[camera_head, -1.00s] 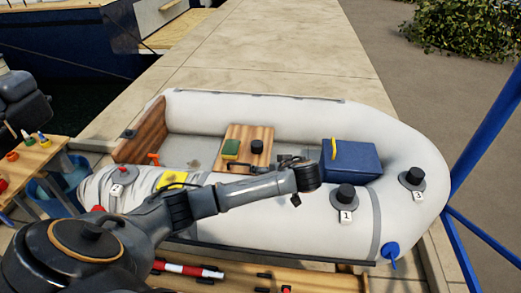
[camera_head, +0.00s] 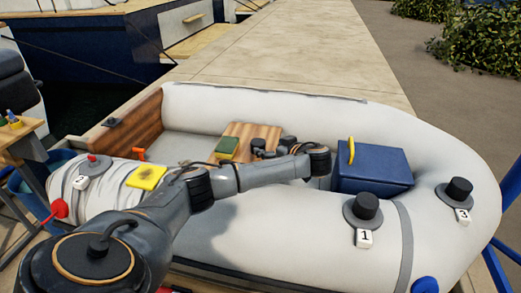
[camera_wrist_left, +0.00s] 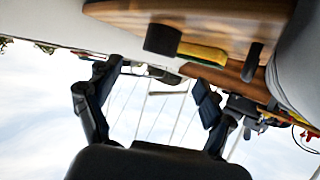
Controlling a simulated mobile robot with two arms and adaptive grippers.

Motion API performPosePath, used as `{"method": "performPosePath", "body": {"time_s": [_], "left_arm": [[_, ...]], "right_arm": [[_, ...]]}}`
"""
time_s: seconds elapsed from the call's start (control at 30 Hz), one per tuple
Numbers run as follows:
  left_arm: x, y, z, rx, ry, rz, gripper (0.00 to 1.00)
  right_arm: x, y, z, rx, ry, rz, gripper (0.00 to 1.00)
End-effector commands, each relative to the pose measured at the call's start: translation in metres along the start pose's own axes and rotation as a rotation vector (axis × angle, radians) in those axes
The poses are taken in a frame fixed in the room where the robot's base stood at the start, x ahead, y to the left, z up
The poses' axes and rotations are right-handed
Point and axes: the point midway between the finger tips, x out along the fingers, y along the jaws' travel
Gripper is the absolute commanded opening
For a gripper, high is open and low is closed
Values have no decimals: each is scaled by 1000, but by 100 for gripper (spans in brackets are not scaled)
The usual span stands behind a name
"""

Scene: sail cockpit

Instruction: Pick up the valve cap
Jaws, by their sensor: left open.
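The valve cap (camera_head: 257,144), a short black cylinder, stands on the wooden seat board (camera_head: 248,131) inside the dinghy, right of a green sponge (camera_head: 228,146). My left gripper (camera_head: 276,151) is very close to the cap's right side; whether they touch is unclear. In the left wrist view, which is upside down, the cap (camera_wrist_left: 162,40) sits on the board (camera_wrist_left: 205,12) beside the yellow-edged sponge (camera_wrist_left: 203,53). My left gripper (camera_wrist_left: 152,77) is open there, its two fingers apart with nothing between them. My right gripper is not in view.
A blue box (camera_head: 372,168) with a yellow handle stands right of my left wrist. Black-capped valves labelled 1 (camera_head: 365,207) and 3 (camera_head: 459,190) are on the near and right tube. The dinghy floor beyond is free.

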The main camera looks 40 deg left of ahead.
Motion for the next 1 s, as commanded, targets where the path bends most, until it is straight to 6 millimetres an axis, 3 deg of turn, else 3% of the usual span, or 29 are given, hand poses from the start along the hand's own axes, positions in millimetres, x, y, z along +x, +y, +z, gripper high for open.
{"method": "performPosePath", "body": {"time_s": [0.43,0.77,1.0], "left_arm": [[58,1,-1,-1,1,-3,82],[65,2,-1,0,-1,-1,82],[65,2,-1,0,-1,-1,35]], "right_arm": [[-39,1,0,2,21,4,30],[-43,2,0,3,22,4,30],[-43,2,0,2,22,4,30]]}}
